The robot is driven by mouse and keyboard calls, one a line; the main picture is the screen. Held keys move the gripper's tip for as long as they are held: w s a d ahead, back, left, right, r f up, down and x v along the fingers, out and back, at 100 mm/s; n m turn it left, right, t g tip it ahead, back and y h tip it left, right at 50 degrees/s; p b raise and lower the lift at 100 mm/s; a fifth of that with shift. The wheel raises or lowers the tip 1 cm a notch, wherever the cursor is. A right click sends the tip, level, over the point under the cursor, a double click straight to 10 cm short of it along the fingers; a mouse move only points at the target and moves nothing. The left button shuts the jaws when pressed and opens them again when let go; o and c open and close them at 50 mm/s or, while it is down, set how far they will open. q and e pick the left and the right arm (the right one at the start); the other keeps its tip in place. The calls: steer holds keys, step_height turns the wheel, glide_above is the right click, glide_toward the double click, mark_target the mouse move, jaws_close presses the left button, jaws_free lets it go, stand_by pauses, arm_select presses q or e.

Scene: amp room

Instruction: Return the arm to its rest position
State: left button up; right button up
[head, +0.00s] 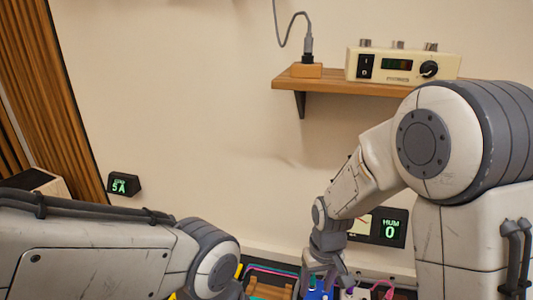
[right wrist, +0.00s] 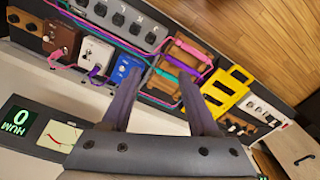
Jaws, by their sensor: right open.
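My right arm comes down from the right in the head view. Its gripper (head: 328,272) points downward above the row of pedals near the bottom edge. In the right wrist view the two dark fingers of this gripper (right wrist: 160,82) stand apart with nothing between them. Beyond them lie a blue pedal (right wrist: 122,70), a white pedal (right wrist: 95,56) and a wooden block (right wrist: 182,60) with coloured cables. My left arm crosses the lower left of the head view; its gripper is out of view.
A display reading HUM 0 (head: 391,228) stands behind my right gripper. A yellow frame (right wrist: 228,90) lies among the pedals. The wall's middle is clear.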

steer(key=s+a+r+n, duration=0.3)
steer(key=s+r, duration=0.2)
steer(key=s, duration=0.4)
steer(key=s+a+r+n, duration=0.2)
steer(key=s+a+r, duration=0.3)
steer(key=s, duration=0.5)
step_height(320, 180, up, 37)
steer(key=d+p, duration=0.1)
steer(key=p, duration=3.6)
steer(key=shift+w+r+y, duration=0.15)
steer(key=shift+w+y, duration=0.15)
steer(key=shift+d, duration=0.1)
